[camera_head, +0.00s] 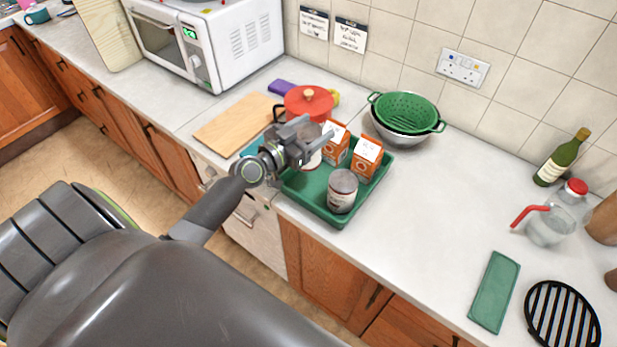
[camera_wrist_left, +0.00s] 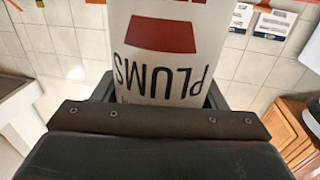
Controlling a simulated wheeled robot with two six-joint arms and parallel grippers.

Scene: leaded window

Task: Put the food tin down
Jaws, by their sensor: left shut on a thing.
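My left gripper (camera_head: 312,140) is shut on a food tin (camera_head: 312,162). In the head view the gripper and wrist cover much of this tin, which is over or in the left part of a green tray (camera_head: 318,208); I cannot tell whether it touches the tray floor. In the left wrist view the tin (camera_wrist_left: 165,50) fills the space between the jaws, with a white label, a red patch and the word PLUMS upside down. A second tin (camera_head: 342,192) stands upright at the tray's front. My right gripper is not in view.
Two orange cartons (camera_head: 366,158) stand in the tray behind the second tin. A red lidded pot (camera_head: 309,103), a wooden board (camera_head: 238,123) and a green colander (camera_head: 407,112) in a metal bowl surround it. The worktop (camera_head: 440,210) right of the tray is clear up to a green mat (camera_head: 495,290).

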